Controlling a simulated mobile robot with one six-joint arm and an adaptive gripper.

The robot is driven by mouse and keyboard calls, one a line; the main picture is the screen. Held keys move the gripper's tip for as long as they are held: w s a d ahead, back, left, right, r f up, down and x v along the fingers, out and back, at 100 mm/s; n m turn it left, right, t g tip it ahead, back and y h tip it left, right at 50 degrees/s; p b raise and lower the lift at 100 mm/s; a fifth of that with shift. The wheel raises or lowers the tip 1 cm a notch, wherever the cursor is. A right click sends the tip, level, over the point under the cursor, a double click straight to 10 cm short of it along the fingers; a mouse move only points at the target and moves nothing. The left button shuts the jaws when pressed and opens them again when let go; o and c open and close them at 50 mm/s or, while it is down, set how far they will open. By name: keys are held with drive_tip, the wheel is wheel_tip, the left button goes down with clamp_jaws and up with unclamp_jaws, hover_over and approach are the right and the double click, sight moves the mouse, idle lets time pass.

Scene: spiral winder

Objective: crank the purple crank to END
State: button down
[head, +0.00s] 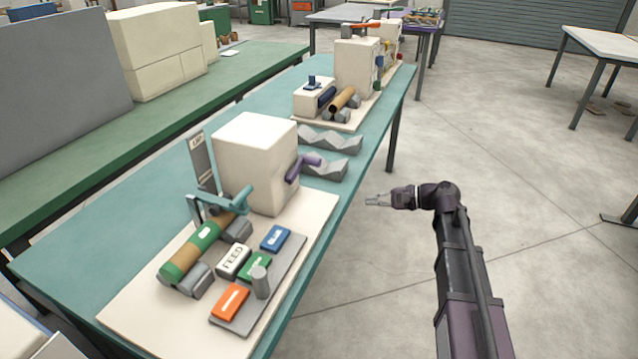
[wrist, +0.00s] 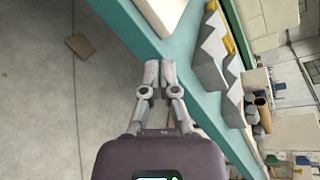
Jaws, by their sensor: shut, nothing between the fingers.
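The purple crank (head: 301,168) sticks out from the right side of the large cream box of the near winder (head: 255,160) in the head view. My gripper (head: 370,200) is shut and empty in the air, to the right of the teal table's edge and apart from the crank. In the wrist view my gripper's fingers (wrist: 158,65) are together in front of the table edge. I cannot make out the purple crank in the wrist view. No END mark is readable.
The teal table (head: 95,250) holds the near winder's base with labelled blocks (head: 255,266), grey zigzag racks (head: 325,167) behind it, and a second winder (head: 355,65) farther back. Floor (head: 500,150) right of the table is open around my arm.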

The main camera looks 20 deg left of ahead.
drive_tip(key=w+a+r+m+y+b, duration=0.1)
drive_tip(key=w+a+m+y+b, duration=0.2)
drive_tip(key=w+a+y+b, duration=0.2)
drive_tip(key=shift+g+b, duration=0.3)
drive_tip(key=shift+b, duration=0.35)
drive_tip(key=shift+w+a, duration=0.1)
drive_tip(key=a, duration=0.3)
drive_tip(key=a+r+p, duration=0.1)
drive_tip(key=a, duration=0.2)
drive_tip(key=a+r+p, duration=0.1)
drive_tip(key=a, duration=0.2)
drive_tip(key=shift+s, duration=0.35)
drive_tip(key=shift+s+a+r+p, duration=0.3)
drive_tip(key=shift+s+r+p, duration=0.4)
drive_tip(key=shift+r+p, duration=0.2)
drive_tip(key=shift+s+r+p, duration=0.55)
drive_tip(key=shift+r+p, duration=0.1)
drive_tip(key=shift+p, duration=0.05)
drive_tip(key=shift+r, duration=0.1)
